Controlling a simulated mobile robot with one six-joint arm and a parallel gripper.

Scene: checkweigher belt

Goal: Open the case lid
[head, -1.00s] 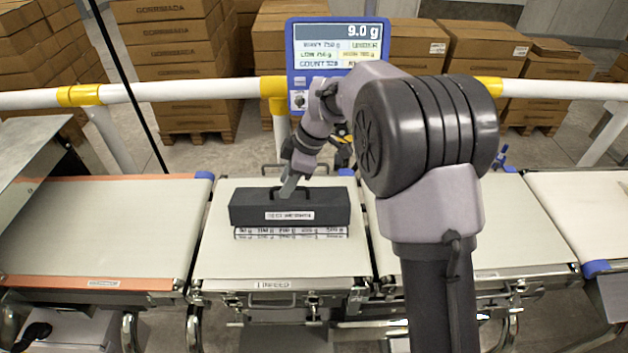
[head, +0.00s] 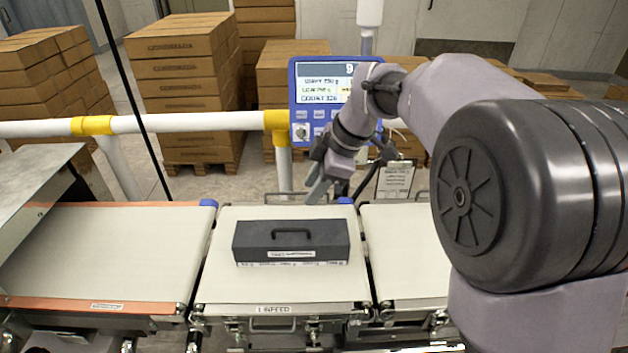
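The case (head: 255,241) is a dark grey box with a handle (head: 292,231) on top and a pale label on its front. It sits on the middle belt, and a thin pale printed strip shows along its lower front edge. The lid looks down, with no opening visible at this angle. My gripper (head: 318,190) is above and behind the case's right end in the picture, apart from the handle. Nothing is visible between its fingers, but they are too small and angled to tell their spread.
The middle belt (head: 225,285) is bare around the case. Side belts (head: 110,250) adjoin it. Behind stand a blue scale display (head: 297,90), a white and yellow rail (head: 190,122), a clipboard (head: 396,180) and stacked cartons (head: 185,80). My arm covers the right side.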

